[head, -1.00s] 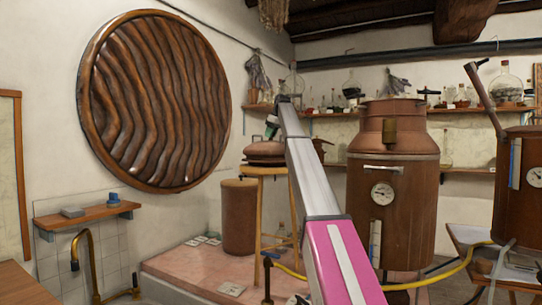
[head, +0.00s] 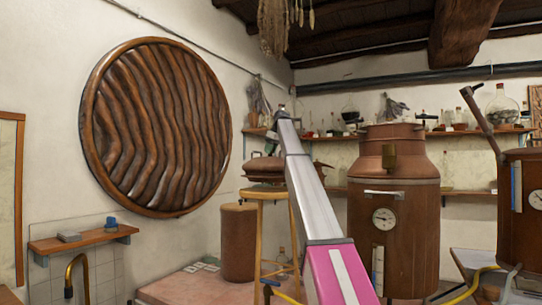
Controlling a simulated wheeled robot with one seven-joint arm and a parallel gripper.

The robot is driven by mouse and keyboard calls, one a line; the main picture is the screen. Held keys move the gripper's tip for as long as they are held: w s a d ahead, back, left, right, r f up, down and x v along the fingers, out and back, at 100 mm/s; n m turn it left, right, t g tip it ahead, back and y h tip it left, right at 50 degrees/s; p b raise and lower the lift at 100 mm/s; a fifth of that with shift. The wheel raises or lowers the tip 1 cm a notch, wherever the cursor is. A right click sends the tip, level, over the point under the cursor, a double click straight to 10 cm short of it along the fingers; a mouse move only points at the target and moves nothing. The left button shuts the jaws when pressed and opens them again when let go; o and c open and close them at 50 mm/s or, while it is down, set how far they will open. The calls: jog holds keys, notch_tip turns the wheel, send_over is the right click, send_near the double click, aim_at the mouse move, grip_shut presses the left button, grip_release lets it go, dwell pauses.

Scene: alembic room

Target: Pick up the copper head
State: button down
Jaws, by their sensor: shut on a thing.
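The copper head (head: 263,169) is a low, rounded brown-copper piece at the wooden stool (head: 262,194), left of my raised arm. A spout-like copper part shows on the other side of the arm. My gripper (head: 272,148) is mostly hidden behind my arm, with only a small dark part showing just above the copper head. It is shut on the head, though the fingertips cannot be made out. I cannot tell clearly whether the head is touching the stool or slightly above it.
A large copper still (head: 393,225) with a gauge stands right of my arm, and another copper vessel (head: 526,210) is at the right edge. A copper drum (head: 238,243) stands behind the stool on a tiled platform (head: 185,287). Shelves with glassware line the back wall.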

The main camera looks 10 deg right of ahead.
jog(key=s+a+r, duration=0.6)
jog(key=a, duration=0.3)
jog(key=shift+s+r, duration=0.4)
jog(key=c, duration=1.2)
grip_release()
jog(key=shift+c, duration=0.2)
grip_shut()
